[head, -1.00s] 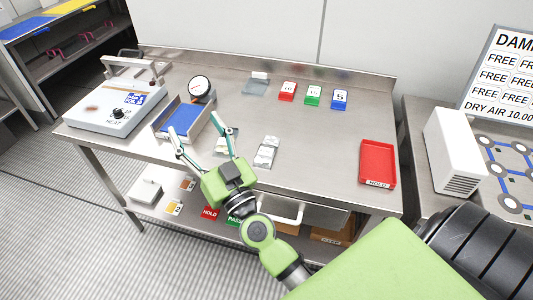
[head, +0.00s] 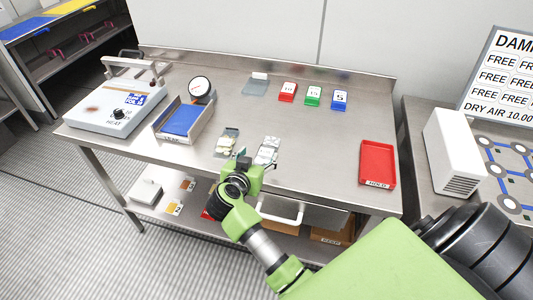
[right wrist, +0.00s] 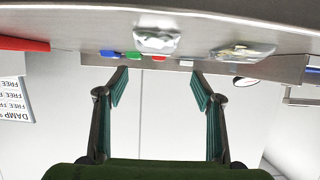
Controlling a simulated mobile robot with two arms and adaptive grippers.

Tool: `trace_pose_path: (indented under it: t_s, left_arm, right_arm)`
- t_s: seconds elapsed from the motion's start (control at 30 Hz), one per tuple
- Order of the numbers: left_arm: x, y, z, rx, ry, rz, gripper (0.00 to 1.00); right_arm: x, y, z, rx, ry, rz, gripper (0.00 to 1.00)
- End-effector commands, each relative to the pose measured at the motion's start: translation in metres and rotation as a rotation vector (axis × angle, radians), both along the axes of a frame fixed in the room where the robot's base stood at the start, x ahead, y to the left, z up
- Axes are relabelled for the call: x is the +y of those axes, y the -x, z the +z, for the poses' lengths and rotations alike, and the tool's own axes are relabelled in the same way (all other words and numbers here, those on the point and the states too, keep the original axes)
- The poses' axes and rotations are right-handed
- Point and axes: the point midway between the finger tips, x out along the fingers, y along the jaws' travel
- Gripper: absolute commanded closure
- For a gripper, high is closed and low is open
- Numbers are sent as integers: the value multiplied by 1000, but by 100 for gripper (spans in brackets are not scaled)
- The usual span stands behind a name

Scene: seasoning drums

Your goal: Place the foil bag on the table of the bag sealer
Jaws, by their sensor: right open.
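Two small foil-like bags lie flat near the table's front edge: a silvery bag (head: 268,150) and, left of it, a bag with brownish contents (head: 228,143). In the right wrist view, the silvery bag (right wrist: 157,40) is between and beyond the fingertips, and the other bag (right wrist: 242,50) is to the right. My right gripper (head: 256,162) is open and empty, just in front of the silvery bag; its spread fingers show in the right wrist view (right wrist: 158,70). The white bag sealer (head: 115,108), with a dial and lever, stands at the table's left end. My left gripper is out of view.
A blue-floored tray (head: 183,118) and a round gauge (head: 200,87) stand between sealer and bags. A red tray (head: 378,163) is at the right. Red, green and blue cards (head: 313,96) line the back. The middle of the steel table (head: 320,150) is clear.

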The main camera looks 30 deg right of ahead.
Motion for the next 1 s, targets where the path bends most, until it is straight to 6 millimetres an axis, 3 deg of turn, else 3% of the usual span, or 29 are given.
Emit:
trace_pose_path:
  t_s: [0.2, 0.37, 0.63, 1.0]
  left_arm:
    - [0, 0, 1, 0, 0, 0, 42]
    - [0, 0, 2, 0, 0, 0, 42]
    - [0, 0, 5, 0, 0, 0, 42]
    - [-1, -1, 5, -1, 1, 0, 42]
  right_arm:
    - [-25, -21, -13, -2, 3, -1, 39]
    - [-32, -26, -17, -3, 1, -1, 39]
    - [-61, -41, -36, -3, 3, -1, 39]
    - [-69, -49, -42, -3, -1, 0, 39]
